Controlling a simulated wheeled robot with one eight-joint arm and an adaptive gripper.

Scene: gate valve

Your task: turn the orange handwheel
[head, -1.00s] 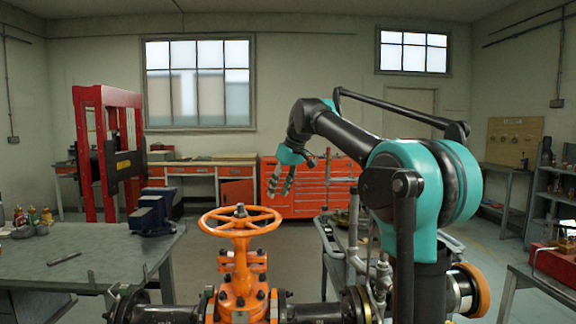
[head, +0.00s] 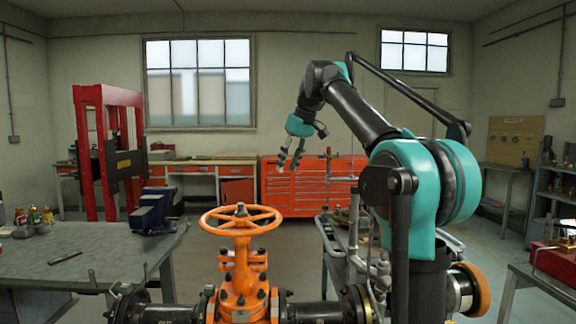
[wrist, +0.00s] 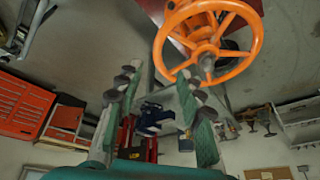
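The orange handwheel (head: 241,231) lies flat on top of the orange valve body (head: 241,272) at the lower middle of the head view. A dark stem nut stands at its hub. The wheel also shows whole in the wrist view (wrist: 207,52), at the upper right. My gripper (head: 288,166) points downward, above and to the right of the wheel in the head view, apart from it. In the wrist view my gripper (wrist: 158,76) has its two fingers spread, with nothing between them.
Black flanged pipes (head: 320,312) run from both sides of the valve. A grey workbench (head: 95,257) with a blue vise (head: 155,212) stands on the left. A trolley (head: 338,262) stands to the right behind the valve. A red press (head: 90,150) and red drawers (head: 310,187) are farther back.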

